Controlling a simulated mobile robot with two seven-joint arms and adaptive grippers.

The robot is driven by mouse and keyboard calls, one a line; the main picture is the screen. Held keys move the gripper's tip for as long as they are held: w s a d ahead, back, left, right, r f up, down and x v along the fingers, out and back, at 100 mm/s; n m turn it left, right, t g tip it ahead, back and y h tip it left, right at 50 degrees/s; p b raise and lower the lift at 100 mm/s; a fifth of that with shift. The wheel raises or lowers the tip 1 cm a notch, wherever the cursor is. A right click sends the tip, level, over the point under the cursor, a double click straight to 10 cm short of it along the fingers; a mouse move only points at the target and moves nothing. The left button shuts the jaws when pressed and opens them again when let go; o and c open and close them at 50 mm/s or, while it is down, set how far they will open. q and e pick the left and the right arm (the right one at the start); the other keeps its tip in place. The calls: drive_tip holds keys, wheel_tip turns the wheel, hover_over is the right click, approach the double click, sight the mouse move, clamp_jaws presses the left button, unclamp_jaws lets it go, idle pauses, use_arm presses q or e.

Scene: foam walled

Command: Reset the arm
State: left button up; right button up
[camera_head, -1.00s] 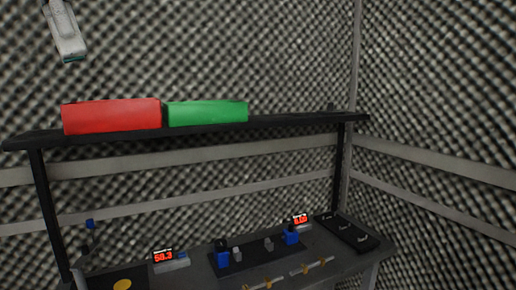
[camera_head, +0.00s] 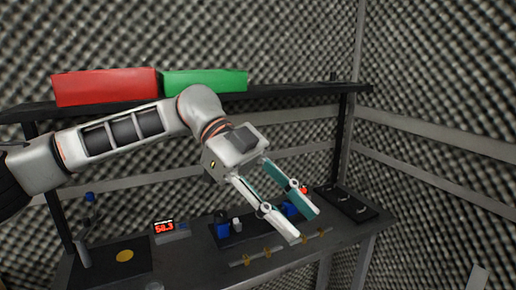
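My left arm comes in from the left and reaches across the middle of the head view, in front of the shelf and above the workbench. Its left gripper (camera_head: 306,226) points down and to the right. Its two fingers are spread apart with nothing between them. The gripper hides part of the bench equipment behind it. My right gripper cannot be made out; only small pale shapes show at the lower right edge.
The dark workbench (camera_head: 205,262) carries a red-digit display (camera_head: 164,227), blue blocks (camera_head: 222,230), a brass-fitted rail (camera_head: 268,252) and a black panel (camera_head: 346,204). A red box (camera_head: 105,87) and a green box (camera_head: 205,81) sit on the shelf (camera_head: 300,89). Foam walls enclose the corner.

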use_arm(q)
drive_tip(key=s+d+f+m+g+h, duration=0.1)
drive_tip(key=d+f+h, duration=0.1)
drive_tip(key=d+h, duration=0.65)
drive_tip(key=w+a+f+n+t+h, duration=0.5)
drive_tip(key=w+a+f+n+t, duration=0.25)
drive_tip(key=n+t, duration=0.7)
drive_tip(key=w+a+f+n+t+y, duration=0.25)
drive_tip(key=a+f+t+y, duration=0.2)
drive_tip(key=f, duration=0.35)
drive_tip(key=w+a+f+n+t+y, duration=0.1)
drive_tip(key=a+f+n+t+y, duration=0.4)
drive_tip(key=f, duration=0.3)
drive_tip(key=s+a+f+g+y, duration=0.1)
drive_tip(key=s+a+f+y, duration=0.2)
drive_tip(key=f, duration=0.6)
drive_tip(key=s+a+f+n+g+y, duration=0.1)
drive_tip(key=s+a+f+y, duration=0.3)
drive_tip(key=s+a+f, duration=0.4)
drive_tip(key=s+a+f+g+y, duration=0.3)
drive_tip(key=s+a+f, duration=0.3)
drive_tip(key=f, duration=0.6)
drive_tip(key=shift+s+n, duration=0.3)
drive_tip(key=shift+s, duration=0.75)
